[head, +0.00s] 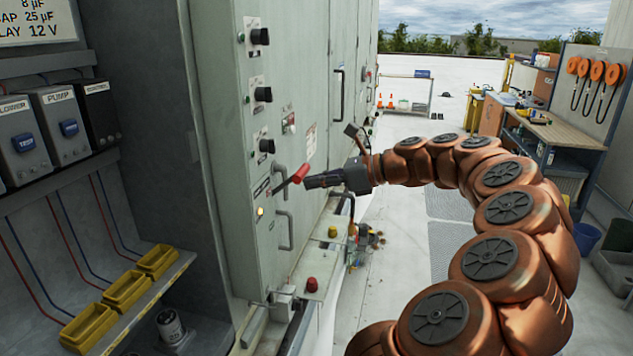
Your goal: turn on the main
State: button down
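The grey-green electrical cabinet (229,122) stands left of centre. A lever with a red grip (300,173) sticks out from its front at mid height, slanting up and to the right; I take it for the main switch, but its label is too small to read. A yellow lamp (260,211) glows below the lever. My gripper (309,182) comes in from the right, with its dark fingertips at or very close to the red grip. I cannot tell whether they touch it, or how far apart the fingers are.
Black knobs (263,94) run down the cabinet above the lever, and fixed handles (287,230) sit beside and below it. A ledge with red and yellow buttons (312,284) juts out below. A workbench (560,135) stands at right; the floor between is mostly clear.

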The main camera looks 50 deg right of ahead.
jog(key=r, duration=0.2)
jog(key=shift+w+a+r+t, duration=0.1)
jog(key=shift+w+r+t, duration=0.2)
jog(key=shift+r+t, duration=0.1)
jog(key=s+d+f+b, duration=0.1)
jog(key=s+d+f, duration=0.15)
jog(key=f, duration=0.25)
jog(key=s+r+b, duration=0.2)
jog(key=s+r, duration=0.2)
jog(key=r, duration=0.4)
jog(key=shift+s+d+r+g+b, duration=0.15)
jog(key=shift+d+r+g+b, duration=0.15)
jog(key=shift+d+g+b, duration=0.1)
jog(key=shift+a, duration=0.1)
